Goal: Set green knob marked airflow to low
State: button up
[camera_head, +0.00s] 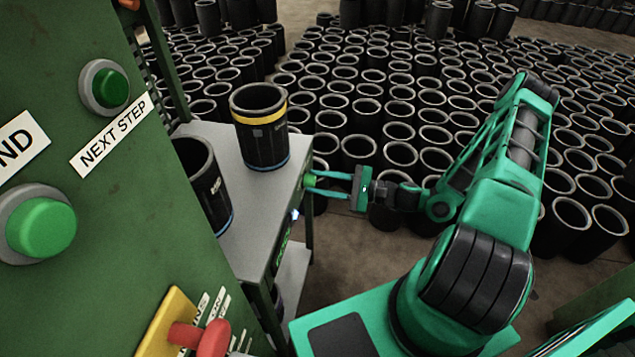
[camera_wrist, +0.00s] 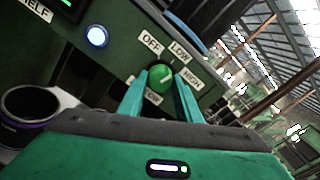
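The green knob (camera_wrist: 160,78) sits on the dark panel in the wrist view, with labels OFF (camera_wrist: 151,43), LOW (camera_wrist: 179,52) and HIGH (camera_wrist: 192,78) around it. A label below it is partly hidden by a finger. Which label the knob points at is not clear. In the head view the knob (camera_head: 309,181) is small, on the side of the grey table unit. My gripper (camera_head: 317,181) is at the knob, its two teal fingers apart, one on each side. In the wrist view the fingers (camera_wrist: 160,80) flank the knob, with no clear contact.
A lit round button (camera_wrist: 96,36) is left of the knob. Black sleeves, one with a yellow band (camera_head: 262,135), stand on the grey table (camera_head: 215,137). A green panel (camera_head: 75,140) with buttons fills the left. Many black sleeves cover the floor behind my arm.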

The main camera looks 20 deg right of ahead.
jog(key=c, duration=0.3)
jog(key=shift+n, duration=1.2)
jog(key=o, duration=1)
jog(key=shift+o, duration=0.2)
jog(key=v, duration=1)
jog(key=shift+d, duration=0.35)
jog(key=shift+s, duration=0.15)
